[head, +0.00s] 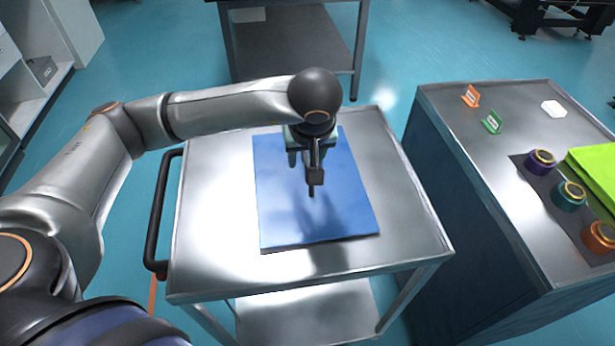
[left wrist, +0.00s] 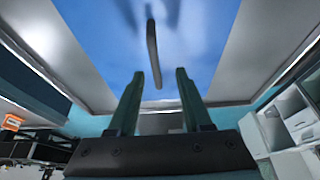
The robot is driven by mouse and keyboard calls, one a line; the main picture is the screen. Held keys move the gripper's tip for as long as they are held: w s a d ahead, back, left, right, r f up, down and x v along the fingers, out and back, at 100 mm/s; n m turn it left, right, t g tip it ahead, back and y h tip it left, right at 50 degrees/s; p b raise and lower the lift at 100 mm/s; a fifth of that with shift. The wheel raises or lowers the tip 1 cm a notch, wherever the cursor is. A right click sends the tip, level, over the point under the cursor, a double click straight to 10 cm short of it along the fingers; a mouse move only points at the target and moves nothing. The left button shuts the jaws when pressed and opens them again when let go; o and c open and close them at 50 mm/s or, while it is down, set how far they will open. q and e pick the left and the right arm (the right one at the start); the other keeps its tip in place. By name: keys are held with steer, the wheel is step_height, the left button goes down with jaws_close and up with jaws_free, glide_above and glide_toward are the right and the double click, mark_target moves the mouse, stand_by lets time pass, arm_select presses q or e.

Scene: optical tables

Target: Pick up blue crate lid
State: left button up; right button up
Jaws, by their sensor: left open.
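The blue crate lid (head: 340,211) lies flat on top of the metal cart (head: 215,222). A dark upright handle (head: 311,190) shows at the lid's middle, just below my left gripper (head: 315,172) in the head view. In the left wrist view the lid (left wrist: 100,30) fills the upper middle, and its thin handle (left wrist: 153,50) stands ahead of my left gripper (left wrist: 158,74). The two fingers are apart, one on each side of the handle's line, with nothing between their tips that I can see held. My right gripper is not in view.
A second table (head: 440,105) at the right bears an orange sign (head: 471,96), a green sign (head: 492,122), several round coloured items and a bright green object (head: 595,165). The cart has a black push handle (head: 163,215) at its left. Bare metal surrounds the lid.

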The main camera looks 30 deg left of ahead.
mark_target(308, 163)
arm_select(q)
steer(key=x, duration=0.5)
steer(key=shift+w+d, duration=0.2)
steer(key=shift+w, duration=0.05)
steer(key=shift+c, duration=0.4)
jaws_close()
steer(key=shift+r, duration=0.1)
stand_by(0.6)
